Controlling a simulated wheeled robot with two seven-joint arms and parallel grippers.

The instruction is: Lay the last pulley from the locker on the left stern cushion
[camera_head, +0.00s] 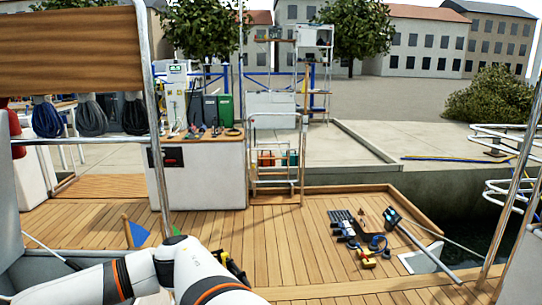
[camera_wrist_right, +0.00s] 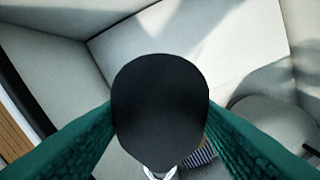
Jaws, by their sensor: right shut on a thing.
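In the right wrist view, my right gripper (camera_wrist_right: 160,125) has two green textured fingers. They are shut on a dark rounded thing (camera_wrist_right: 160,95), which I take to be the pulley; only its smooth black face shows. Pale grey-white cushions (camera_wrist_right: 190,45) lie beyond it, with seams and shadows across them. I cannot tell from these frames which cushion is the left stern one, or how far above it the pulley is. The locker cannot be made out.
In the right wrist view, a striped patch (camera_wrist_right: 200,156) shows below the pulley and a wooden strip (camera_wrist_right: 14,130) at left. In the head view, the wooden deck (camera_head: 290,240) holds several tools and blue fittings (camera_head: 375,243). A white cabinet (camera_head: 200,175) stands behind.

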